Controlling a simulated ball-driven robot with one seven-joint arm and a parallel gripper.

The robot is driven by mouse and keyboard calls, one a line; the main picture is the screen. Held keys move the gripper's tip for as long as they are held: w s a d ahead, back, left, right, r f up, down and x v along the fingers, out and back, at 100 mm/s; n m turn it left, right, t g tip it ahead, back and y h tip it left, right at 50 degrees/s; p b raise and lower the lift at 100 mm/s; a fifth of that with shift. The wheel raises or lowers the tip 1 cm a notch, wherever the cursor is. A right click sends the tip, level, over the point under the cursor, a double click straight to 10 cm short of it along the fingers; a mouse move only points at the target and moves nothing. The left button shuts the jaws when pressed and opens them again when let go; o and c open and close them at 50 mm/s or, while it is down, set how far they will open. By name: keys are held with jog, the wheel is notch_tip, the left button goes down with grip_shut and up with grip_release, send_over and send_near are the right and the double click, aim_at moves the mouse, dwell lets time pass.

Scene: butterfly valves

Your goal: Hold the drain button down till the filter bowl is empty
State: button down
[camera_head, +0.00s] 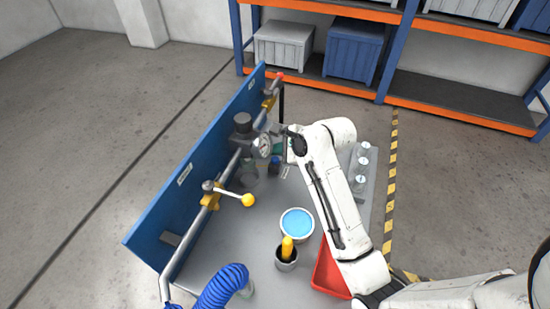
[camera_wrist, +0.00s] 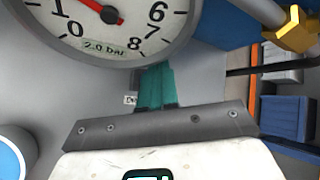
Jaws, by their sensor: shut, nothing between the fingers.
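The filter bowl (camera_head: 250,172) hangs below the dark filter body (camera_head: 242,126) on the pipe along the blue panel. It looks clear grey, and its liquid level is too small to tell. A round gauge (camera_head: 264,146) on its front also fills the top of the wrist view (camera_wrist: 105,30); it is marked 2.0 bar, with a red needle. My gripper (camera_head: 280,148) is beside the gauge. Its teal fingers (camera_wrist: 155,86) are shut and empty, just below the gauge in the wrist view. A small label (camera_wrist: 131,98) is partly hidden behind them. I cannot make out the drain button.
A yellow-knobbed lever valve (camera_head: 230,194) is nearer on the pipe. A blue-filled round tub (camera_head: 297,224), a dark cup with a yellow handle (camera_head: 287,258), a red tray (camera_head: 328,276) and a blue hose (camera_head: 222,287) occupy the near bench. Small clear jars (camera_head: 363,160) stand right of my arm.

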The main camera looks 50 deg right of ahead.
aim_at(277, 161)
jog(key=shift+f, duration=0.2)
jog(key=shift+f, duration=0.25)
jog(key=shift+f, duration=0.6)
dwell(0.9)
jog(key=shift+p, duration=0.3)
dwell(2.8)
jog(key=shift+r+p, duration=1.05)
jog(key=shift+p, duration=0.25)
notch_tip(277, 161, up, 3)
jog(key=p, duration=0.3)
jog(key=shift+r, duration=1)
